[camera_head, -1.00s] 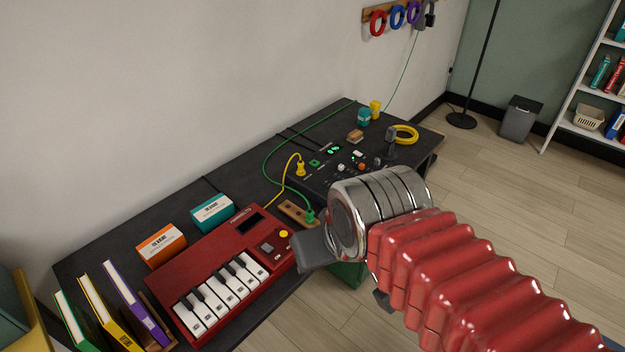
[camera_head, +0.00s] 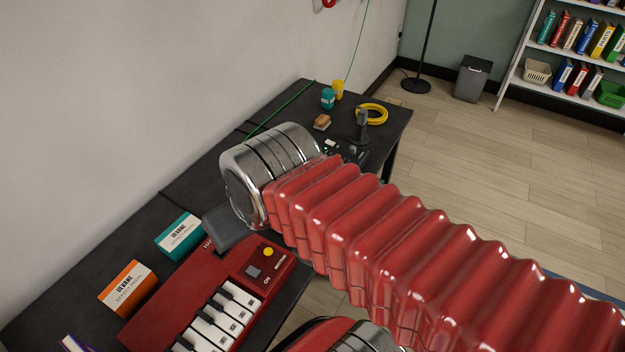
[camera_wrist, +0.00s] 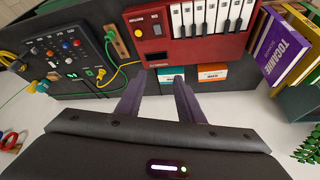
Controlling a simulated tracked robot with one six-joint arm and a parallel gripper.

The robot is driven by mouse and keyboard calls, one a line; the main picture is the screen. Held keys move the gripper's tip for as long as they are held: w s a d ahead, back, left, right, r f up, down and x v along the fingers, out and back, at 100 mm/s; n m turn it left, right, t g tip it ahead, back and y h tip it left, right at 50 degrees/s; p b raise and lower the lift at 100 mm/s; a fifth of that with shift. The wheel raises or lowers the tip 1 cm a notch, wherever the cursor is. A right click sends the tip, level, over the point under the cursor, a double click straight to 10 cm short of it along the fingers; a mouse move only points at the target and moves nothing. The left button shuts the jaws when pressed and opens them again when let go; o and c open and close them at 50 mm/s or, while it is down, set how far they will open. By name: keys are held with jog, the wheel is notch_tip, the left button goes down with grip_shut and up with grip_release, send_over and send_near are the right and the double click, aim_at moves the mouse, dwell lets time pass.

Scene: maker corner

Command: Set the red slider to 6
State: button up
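My gripper (camera_wrist: 159,79) shows in the wrist view with its two dark fingers apart and nothing between them. In the head view, a dark part of my gripper (camera_head: 227,230) shows beside the silver wrist, above the desk by the red keyboard. The black control panel (camera_wrist: 84,62) with several coloured knobs is at the left of the wrist view. A small red control (camera_wrist: 76,43) sits on it, but I cannot tell whether it is the red slider. Its setting and numbers are unreadable. In the head view my arm hides most of this panel.
The red keyboard (camera_wrist: 185,46) lies on the black desk (camera_head: 150,235). A teal box (camera_head: 180,236) and an orange box (camera_head: 127,288) stand behind it. A green cable and a yellow cable (camera_wrist: 122,71) run near the panel.

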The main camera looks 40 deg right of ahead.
jog(key=shift+w, duration=0.2)
jog(key=w+d+f+m+g, duration=0.25)
jog(key=w+d+m, duration=0.75)
jog(key=d+m, duration=0.5)
jog(key=d+f+m, duration=0.5)
jog(key=d+m, duration=0.3)
jog(key=d, duration=0.1)
jog(key=w+d+f+m+t+y, duration=0.1)
jog(key=d+f+m, duration=0.4)
jog(key=d+m, duration=0.4)
jog(key=shift+d, duration=0.45)
jog(key=shift+f, duration=0.2)
